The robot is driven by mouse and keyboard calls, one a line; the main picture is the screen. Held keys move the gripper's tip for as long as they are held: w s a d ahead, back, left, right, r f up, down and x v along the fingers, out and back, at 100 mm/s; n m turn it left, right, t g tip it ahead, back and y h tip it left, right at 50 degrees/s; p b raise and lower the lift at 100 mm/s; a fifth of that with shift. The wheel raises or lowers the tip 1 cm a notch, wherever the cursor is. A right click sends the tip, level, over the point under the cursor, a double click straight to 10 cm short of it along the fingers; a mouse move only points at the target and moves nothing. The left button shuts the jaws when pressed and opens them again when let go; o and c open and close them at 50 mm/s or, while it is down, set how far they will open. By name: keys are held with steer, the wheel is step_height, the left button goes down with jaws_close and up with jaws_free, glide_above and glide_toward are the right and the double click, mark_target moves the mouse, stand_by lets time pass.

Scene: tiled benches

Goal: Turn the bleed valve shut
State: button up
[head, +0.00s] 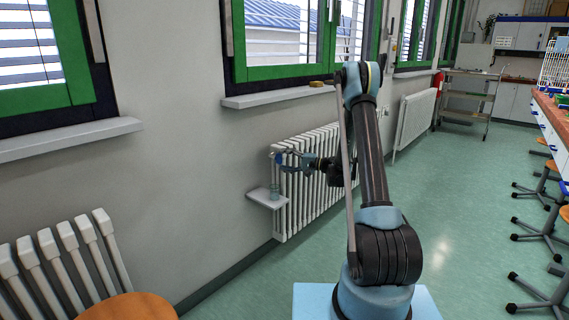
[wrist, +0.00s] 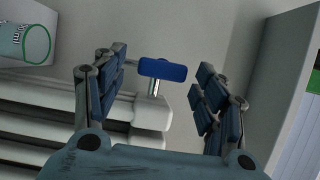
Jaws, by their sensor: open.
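The bleed valve shows in the wrist view as a flat blue handle (wrist: 162,69) on a short metal stem, at the end of the white radiator (wrist: 150,112). The handle's long side lies roughly across the picture, from one finger toward the other. My gripper (wrist: 162,64) is open, with one finger pad left of the handle and one right of it. Gaps show on both sides, so neither pad appears to touch it. In the head view my gripper (head: 284,161) is at the radiator's upper near end; the valve there is too small to tell clearly.
A small white wall shelf (head: 266,199) with a clear glass (head: 274,189) stands just below my gripper. The glass's green rim (wrist: 38,44) shows at the upper left of the wrist view. A window sill (head: 276,96) runs above the radiator.

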steer(key=shift+d, duration=0.1)
steer(key=v, duration=1.1)
steer(key=shift+d, duration=0.4)
steer(key=shift+s, duration=0.1)
steer(key=s+r+n+g+h, duration=0.1)
steer(key=s+r+h, duration=0.35)
steer(key=s, duration=0.65)
steer(key=s+r+n+g+h, duration=0.1)
steer(key=s+r+h, duration=0.35)
steer(key=s, duration=0.65)
steer(key=s+d+f+h, duration=0.2)
steer(key=s+d, duration=0.2)
steer(key=s, duration=0.5)
steer(key=s+d+f+n+h, duration=0.1)
steer(key=s+d+f+h, duration=0.2)
steer(key=s, duration=0.6)
steer(key=s+d+f+h, duration=0.2)
steer(key=s+d+h, duration=0.1)
steer(key=s+d, duration=0.4)
steer(key=s, duration=0.2)
steer(key=shift+s+f+g, duration=0.2)
steer(key=shift+s+g, duration=0.2)
